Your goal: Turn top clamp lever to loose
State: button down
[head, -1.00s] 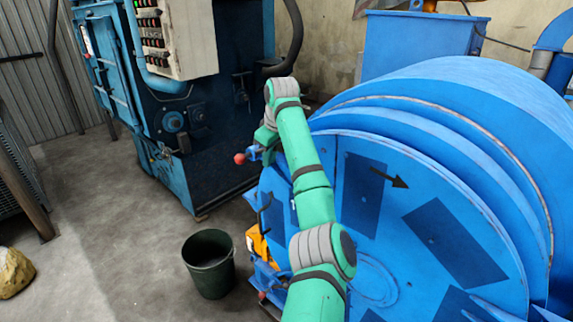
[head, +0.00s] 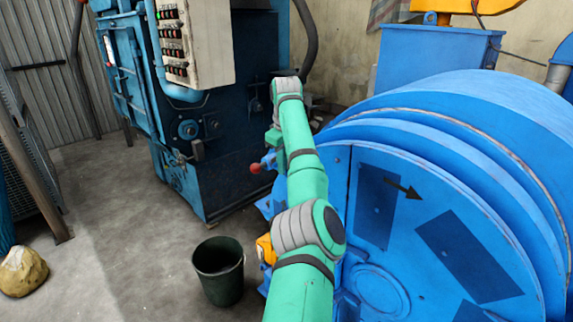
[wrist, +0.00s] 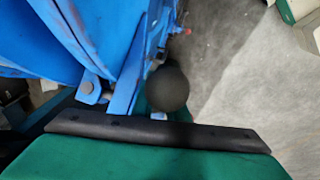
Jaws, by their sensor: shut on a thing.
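The blue blast drum (head: 400,150) fills the right of the head view. A red ball knob (head: 255,168) on a blue clamp fitting (head: 268,160) sticks out at its left edge, beside my gripper (head: 272,138). In the wrist view the green gripper body with its black strip (wrist: 160,135) crosses the bottom. A dark ball knob (wrist: 167,88) stands just beyond the strip, beside blue clamp bars (wrist: 128,85). My gripper is shut on what looks like the top clamp lever; the fingers and the grip itself are mostly hidden.
A dark green bucket (head: 218,270) stands on the floor left of my arm. A dark blue machine with a control panel (head: 190,45) is behind. A yellow part (head: 265,248) shows low by the drum. The grey floor (head: 120,220) at left is open, with a rock (head: 22,270).

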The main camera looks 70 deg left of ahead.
jog(key=shift+s+f, duration=0.1)
jog(key=shift+f, duration=0.05)
jog(key=c, duration=2)
grip_release()
jog(key=shift+c, duration=0.2)
jog(key=v, duration=1.1)
jog(key=shift+s+a, duration=0.2)
jog(key=shift+f, duration=0.1)
